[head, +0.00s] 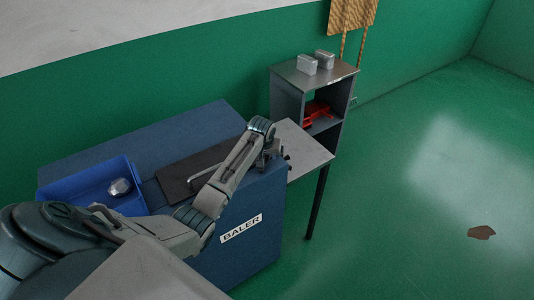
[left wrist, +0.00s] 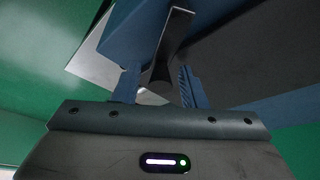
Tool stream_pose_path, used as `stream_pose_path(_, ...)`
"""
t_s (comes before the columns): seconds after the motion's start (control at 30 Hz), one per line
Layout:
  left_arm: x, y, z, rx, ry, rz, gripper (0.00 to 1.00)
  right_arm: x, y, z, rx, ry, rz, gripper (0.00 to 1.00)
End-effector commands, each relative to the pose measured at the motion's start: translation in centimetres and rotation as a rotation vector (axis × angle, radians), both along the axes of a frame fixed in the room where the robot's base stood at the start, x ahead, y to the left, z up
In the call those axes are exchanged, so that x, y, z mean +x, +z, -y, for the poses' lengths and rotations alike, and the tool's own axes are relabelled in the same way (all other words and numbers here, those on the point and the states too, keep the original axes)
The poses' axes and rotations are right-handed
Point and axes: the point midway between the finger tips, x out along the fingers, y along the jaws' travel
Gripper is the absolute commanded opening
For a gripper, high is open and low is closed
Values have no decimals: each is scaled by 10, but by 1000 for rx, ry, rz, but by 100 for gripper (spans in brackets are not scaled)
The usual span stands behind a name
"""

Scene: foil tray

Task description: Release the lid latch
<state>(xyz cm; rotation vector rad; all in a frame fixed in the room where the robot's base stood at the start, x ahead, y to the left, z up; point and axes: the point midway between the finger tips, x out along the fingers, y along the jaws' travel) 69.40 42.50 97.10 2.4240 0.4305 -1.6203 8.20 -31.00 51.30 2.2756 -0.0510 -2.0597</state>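The blue baler (head: 262,215) has a dark lid panel (head: 178,178) on top. My left gripper (head: 272,150) is at the baler's top right edge, by the right end of the lid. In the left wrist view, its two fingers (left wrist: 160,88) stand apart. A dark metal strip (left wrist: 177,30), which looks like the latch, reaches down between them. I cannot tell whether either finger touches it. In the head view the gripper and arm hide most of the latch. My right gripper is not in view.
A blue tray (head: 78,178) holding a crumpled foil ball (head: 119,187) sits at the baler's left. A grey side table (head: 307,150) and a shelf unit (head: 278,98) with silver blocks (head: 307,64) and a red object (head: 316,113) stand right. A brown scrap (head: 481,232) lies on open floor.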

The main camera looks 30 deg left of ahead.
Motion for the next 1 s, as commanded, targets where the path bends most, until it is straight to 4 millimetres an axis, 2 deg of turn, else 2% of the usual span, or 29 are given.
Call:
stream_pose_path(0.07, 0, 0, 0, 0, 0, 0, 38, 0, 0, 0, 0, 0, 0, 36)
stream_pose_path(0.1, 0, 0, 0, 0, 0, 0, 34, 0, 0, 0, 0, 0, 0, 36)
stream_pose_path(0.27, 0, 0, 0, 0, 0, 0, 3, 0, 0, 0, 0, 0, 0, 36)
stream_pose_path(0.3, 0, 0, 0, 0, 0, 0, 0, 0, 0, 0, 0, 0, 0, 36)
stream_pose_path(1.0, 0, 0, 2, -2, -25, 0, 0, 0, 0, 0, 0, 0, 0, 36)
